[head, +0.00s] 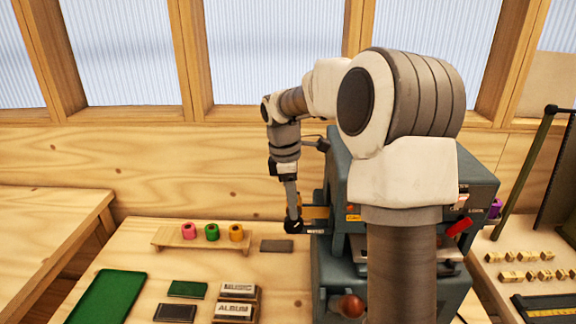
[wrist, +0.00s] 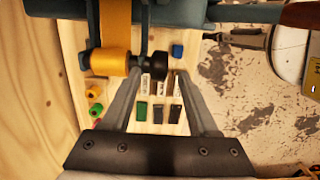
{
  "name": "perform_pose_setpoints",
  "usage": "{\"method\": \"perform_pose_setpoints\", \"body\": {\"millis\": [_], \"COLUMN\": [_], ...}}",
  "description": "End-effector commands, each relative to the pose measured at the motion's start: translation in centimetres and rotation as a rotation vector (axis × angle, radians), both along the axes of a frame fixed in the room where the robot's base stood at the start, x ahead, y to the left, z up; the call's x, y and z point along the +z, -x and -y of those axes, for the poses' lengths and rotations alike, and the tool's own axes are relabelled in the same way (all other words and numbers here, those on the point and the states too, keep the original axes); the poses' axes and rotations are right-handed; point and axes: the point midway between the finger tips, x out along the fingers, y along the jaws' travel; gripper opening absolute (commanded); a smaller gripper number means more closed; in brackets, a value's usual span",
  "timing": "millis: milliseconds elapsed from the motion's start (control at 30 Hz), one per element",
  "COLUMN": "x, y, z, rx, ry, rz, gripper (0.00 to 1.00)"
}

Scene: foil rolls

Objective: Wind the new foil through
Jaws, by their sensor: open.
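A teal-grey machine (head: 341,173) stands on the bench, partly hidden behind my arm. In the wrist view a gold foil roll (wrist: 108,62) sits on its spindle, and a gold foil band (wrist: 120,22) runs away from it. A black round knob (wrist: 160,62) is beside the roll, between my fingertips as seen there; I cannot tell whether they touch it. My gripper (wrist: 160,73) is open with nothing shut in it. In the head view my gripper (head: 291,203) points down at the machine's left side, above the black knob (head: 292,226).
Pink (head: 189,231), green (head: 212,232) and orange (head: 236,232) rolls stand on a wooden rack (head: 178,243). A green tray (head: 106,296) and several stamped blocks (head: 233,311) lie on the bench. A red lever (head: 459,227) and a purple roll (head: 495,208) are to the right.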

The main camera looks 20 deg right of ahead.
Motion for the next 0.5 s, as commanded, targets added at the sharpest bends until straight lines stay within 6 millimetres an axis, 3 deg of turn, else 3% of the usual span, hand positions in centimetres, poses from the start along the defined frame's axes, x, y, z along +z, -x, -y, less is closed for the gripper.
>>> {"method": "perform_pose_setpoints", "body": {"millis": [300, 500], "x": [7.8, 10.8], "y": [-0.4, -0.6], "z": [-0.9, -1.3], "rx": [0.0, 0.002], "ry": [0.001, 0.001], "rz": [0.004, 0.002], "gripper": [0.6, 0.6]}}
